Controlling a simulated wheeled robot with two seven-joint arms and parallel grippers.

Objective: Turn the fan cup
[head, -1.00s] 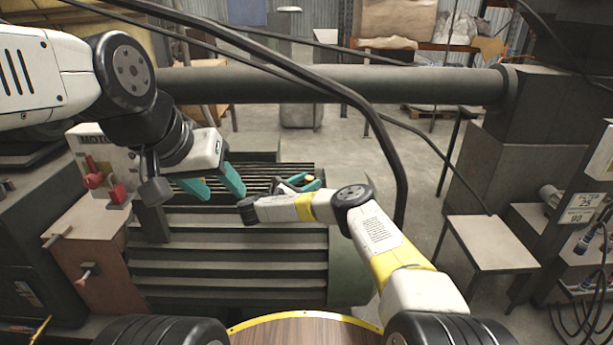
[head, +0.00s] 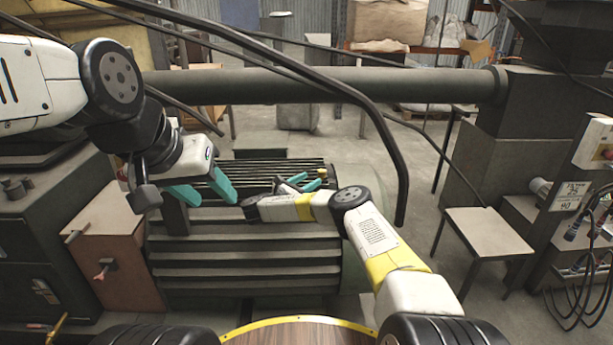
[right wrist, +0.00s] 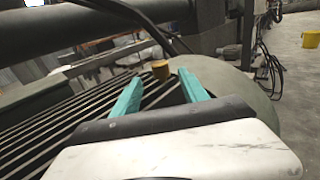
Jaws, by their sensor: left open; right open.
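The fan cup appears to be the small yellow cylinder (right wrist: 160,70) at the far edge of a dark slatted housing (right wrist: 75,125), between and beyond my fingertips in the right wrist view. A small yellow spot (head: 322,173) shows beside my right fingers in the head view. My right gripper (head: 311,181) is open above the housing (head: 245,255), its teal fingers partly hidden by its own wrist. In the right wrist view a gap shows between the cup and the fingers; contact is not visible. My left gripper (head: 216,201) is open and empty over the housing's left part.
A thick horizontal pipe (head: 320,86) and a hanging black cable (head: 385,140) cross behind and above my arms. A brown cabinet (head: 105,255) stands left, a small table (head: 483,240) right. Another yellow object (right wrist: 310,38) lies on the open floor in the right wrist view.

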